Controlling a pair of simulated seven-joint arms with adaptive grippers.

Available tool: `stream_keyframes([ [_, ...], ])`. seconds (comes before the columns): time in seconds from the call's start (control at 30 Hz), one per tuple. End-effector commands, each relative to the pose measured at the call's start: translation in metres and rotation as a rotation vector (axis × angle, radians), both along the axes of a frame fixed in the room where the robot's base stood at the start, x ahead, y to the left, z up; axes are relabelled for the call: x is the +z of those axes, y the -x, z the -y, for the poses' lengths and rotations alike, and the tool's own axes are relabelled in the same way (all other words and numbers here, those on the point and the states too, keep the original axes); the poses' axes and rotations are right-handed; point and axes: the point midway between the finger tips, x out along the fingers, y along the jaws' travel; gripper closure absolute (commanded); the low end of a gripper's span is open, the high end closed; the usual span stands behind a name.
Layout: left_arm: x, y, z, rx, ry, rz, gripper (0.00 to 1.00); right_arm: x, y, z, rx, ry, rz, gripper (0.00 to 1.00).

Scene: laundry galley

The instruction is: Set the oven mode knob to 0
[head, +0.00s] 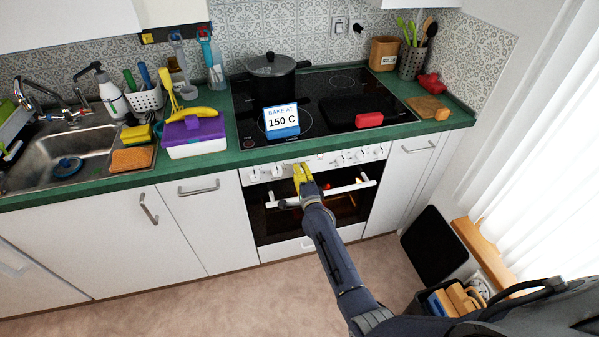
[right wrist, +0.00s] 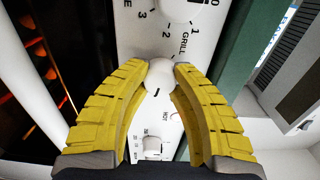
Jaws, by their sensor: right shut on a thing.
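My right gripper (head: 303,172) has yellow fingers and is at the oven's white control panel (head: 320,164), just above the door handle. In the right wrist view its fingers (right wrist: 161,72) are shut on a round white knob (right wrist: 158,77) with a dark pointer line. The word GRILL is printed beside this knob; its other labels are mostly hidden by the fingers, so I cannot read its setting. A neighbouring knob (right wrist: 180,10) has the numbers 1, 2 and 3 around it. Another white knob (right wrist: 152,147) is on the other side. My left gripper is not in view.
The white oven handle (head: 345,188) crosses the glowing oven door close below my right gripper. A sign (head: 282,118) on the hob reads BAKE AT 150 C. A black pot (head: 270,77) and a red block (head: 369,120) are also there.

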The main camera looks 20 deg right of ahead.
Motion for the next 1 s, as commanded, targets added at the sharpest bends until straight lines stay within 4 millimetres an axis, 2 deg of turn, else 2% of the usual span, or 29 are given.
stream_keyframes([
  [1.0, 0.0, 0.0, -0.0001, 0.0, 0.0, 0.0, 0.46, 0.0003, 0.0003, 0.0018, -0.002, 0.964, -0.026, 1.0],
])
